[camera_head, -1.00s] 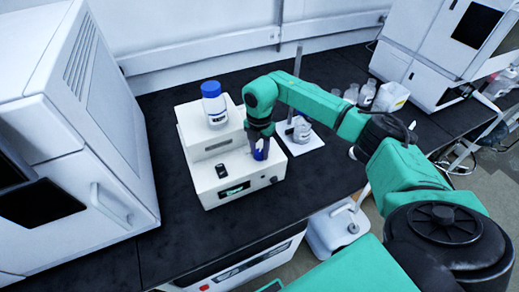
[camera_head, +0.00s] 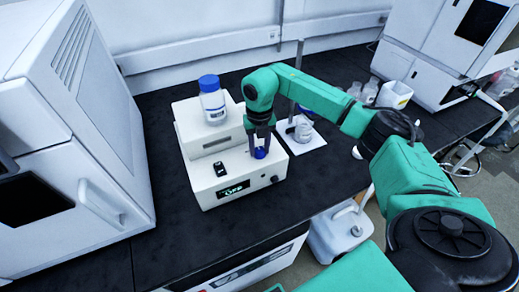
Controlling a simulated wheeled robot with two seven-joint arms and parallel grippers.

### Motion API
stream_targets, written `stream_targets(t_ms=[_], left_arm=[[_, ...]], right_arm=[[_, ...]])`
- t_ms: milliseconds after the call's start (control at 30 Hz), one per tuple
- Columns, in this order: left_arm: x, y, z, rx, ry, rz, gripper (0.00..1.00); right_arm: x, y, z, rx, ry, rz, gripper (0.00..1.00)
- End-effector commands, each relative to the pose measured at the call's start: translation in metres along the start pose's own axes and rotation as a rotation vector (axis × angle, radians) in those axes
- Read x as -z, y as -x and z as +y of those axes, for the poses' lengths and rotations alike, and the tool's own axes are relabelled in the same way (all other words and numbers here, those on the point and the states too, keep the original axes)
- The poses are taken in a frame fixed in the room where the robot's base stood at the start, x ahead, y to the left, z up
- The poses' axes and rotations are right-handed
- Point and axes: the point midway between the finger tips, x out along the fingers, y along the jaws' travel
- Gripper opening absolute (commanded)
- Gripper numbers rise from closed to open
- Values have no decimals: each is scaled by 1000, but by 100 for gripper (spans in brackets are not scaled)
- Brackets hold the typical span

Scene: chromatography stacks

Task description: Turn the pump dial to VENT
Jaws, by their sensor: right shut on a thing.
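The white pump unit (camera_head: 208,197) stands on the black bench, with a stepped top. Its blue dial (camera_head: 260,153) is on the right of the lower top face, partly hidden by the fingers. My right gripper (camera_head: 259,148) points down from above and is shut on the dial. A small lit display (camera_head: 233,188) is on the unit's front; it seems to read OFF, though the text is small. The dial's pointer and markings cannot be made out. My left gripper is not in view.
A blue-capped bottle (camera_head: 212,100) stands on the pump's upper step, left of my right gripper. A stand with a glass flask (camera_head: 303,130) is just right of it. A large white instrument (camera_head: 95,150) fills the left. Bare bench lies in front.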

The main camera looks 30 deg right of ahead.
Motion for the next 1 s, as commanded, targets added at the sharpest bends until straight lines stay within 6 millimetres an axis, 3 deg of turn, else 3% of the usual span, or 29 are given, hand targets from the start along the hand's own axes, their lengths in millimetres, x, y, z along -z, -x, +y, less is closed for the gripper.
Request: stream_targets(t_ms=[600, 1000], left_arm=[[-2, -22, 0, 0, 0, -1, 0], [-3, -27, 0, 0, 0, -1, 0]], right_arm=[[-1, 1, 0, -2, 560, -4, 0], [-1, 2, 0, -2, 762, -5, 0]])
